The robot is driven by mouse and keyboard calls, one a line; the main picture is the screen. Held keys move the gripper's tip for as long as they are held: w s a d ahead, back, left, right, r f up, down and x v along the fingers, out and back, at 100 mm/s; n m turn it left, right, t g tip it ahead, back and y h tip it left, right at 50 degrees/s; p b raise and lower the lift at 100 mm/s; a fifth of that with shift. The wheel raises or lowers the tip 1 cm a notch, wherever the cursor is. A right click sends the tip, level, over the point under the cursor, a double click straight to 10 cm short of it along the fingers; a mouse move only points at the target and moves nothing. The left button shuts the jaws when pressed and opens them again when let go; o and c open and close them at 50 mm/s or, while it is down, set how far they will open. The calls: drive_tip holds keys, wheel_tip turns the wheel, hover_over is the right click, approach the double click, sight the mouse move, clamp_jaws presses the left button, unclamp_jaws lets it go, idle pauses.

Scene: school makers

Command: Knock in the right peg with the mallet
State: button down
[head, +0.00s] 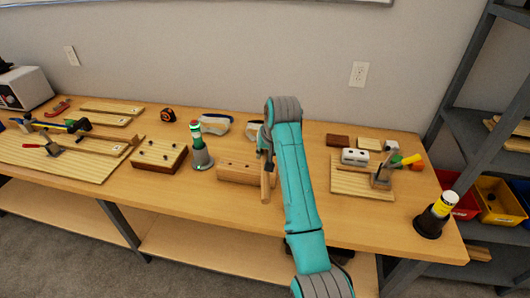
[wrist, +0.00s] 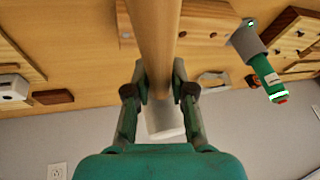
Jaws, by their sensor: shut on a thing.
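My gripper (wrist: 160,85) is shut on the wooden handle (wrist: 154,40) of the mallet. In the head view the handle (head: 265,182) hangs down in front of the pale wooden peg block (head: 236,171). I cannot make out the right peg or whether the mallet touches the block.
Further left is a brown block (head: 158,156) with several dark pegs. Goggles (head: 215,124) lie behind. A board (head: 350,184) with a clamp is at right; a dark cup (head: 430,224) stands near the right edge.

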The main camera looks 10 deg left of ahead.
drive_tip(key=shift+r, duration=0.1)
idle(1.0)
idle(0.3)
wheel_tip(320, 180, down, 6)
wheel_tip(320, 180, up, 5)
drive_tip(key=shift+r, duration=0.15)
idle(0.5)
